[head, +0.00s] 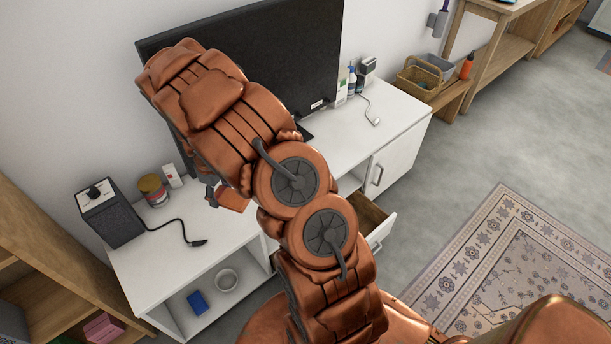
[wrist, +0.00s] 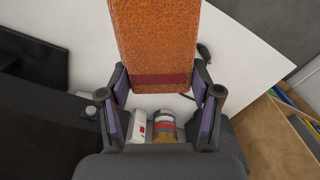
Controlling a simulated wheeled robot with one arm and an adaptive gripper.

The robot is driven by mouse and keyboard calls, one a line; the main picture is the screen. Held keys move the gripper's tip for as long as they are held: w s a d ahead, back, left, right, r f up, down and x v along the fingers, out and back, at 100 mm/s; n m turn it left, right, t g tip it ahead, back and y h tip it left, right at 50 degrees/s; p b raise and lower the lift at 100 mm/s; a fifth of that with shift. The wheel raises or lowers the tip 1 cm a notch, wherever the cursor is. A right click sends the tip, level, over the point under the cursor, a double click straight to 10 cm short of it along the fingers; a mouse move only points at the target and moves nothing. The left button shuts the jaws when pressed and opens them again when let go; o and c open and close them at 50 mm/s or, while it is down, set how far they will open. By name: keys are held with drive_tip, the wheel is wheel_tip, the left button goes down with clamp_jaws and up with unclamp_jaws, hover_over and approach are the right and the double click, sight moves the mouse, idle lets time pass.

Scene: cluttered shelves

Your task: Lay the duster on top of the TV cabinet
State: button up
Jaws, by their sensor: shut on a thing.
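The duster is an orange, rough-textured block with a dark red band (wrist: 153,40), seen in the wrist view. My gripper (wrist: 160,95) is shut on it, with a finger on either side. In the head view my gripper (head: 213,190) is mostly hidden behind my arm, and a small orange part of the duster (head: 234,199) shows beside it. The white TV cabinet (head: 190,238) lies below, and its top also shows in the wrist view (wrist: 240,60). The duster is over the left part of the top; I cannot tell whether it touches.
A black TV (head: 285,50) stands at the back of the cabinet. On the left of the top are a dark speaker (head: 115,222), a jar (head: 153,190), a small white box (head: 172,177) and a black cable (head: 175,226). A drawer (head: 372,222) stands open in front.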

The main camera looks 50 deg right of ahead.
drive_tip(key=s+d+f+n+b, duration=0.2)
drive_tip(key=d+f+n+b, duration=0.1)
drive_tip(key=d, duration=0.7)
drive_tip(key=s+d+f+n+b, duration=0.3)
drive_tip(key=d+b, duration=0.2)
drive_tip(key=d, duration=0.5)
drive_tip(key=s+d+f+n+b, duration=0.3)
drive_tip(key=d+b, duration=0.1)
drive_tip(key=d, duration=0.7)
drive_tip(key=shift+s+f+n, duration=0.25)
drive_tip(key=shift+f+n, duration=0.1)
drive_tip(key=shift+n, duration=0.05)
drive_tip(key=s+d+f+n+b, duration=0.2)
drive_tip(key=s+d+n+b, duration=0.1)
drive_tip(key=s+d, duration=0.4)
drive_tip(key=w+a, duration=0.1)
drive_tip(key=w, duration=0.4)
drive_tip(key=w+a, duration=0.2)
drive_tip(key=w, duration=0.3)
drive_tip(key=w+a+f, duration=0.1)
drive_tip(key=w+a, duration=0.1)
drive_tip(key=w, duration=0.3)
drive_tip(key=shift+a+b, duration=0.15)
drive_tip(key=shift+b, duration=0.15)
drive_tip(key=shift+f, duration=1.75)
drive_tip(key=shift+f, duration=0.15)
drive_tip(key=o, duration=1.1)
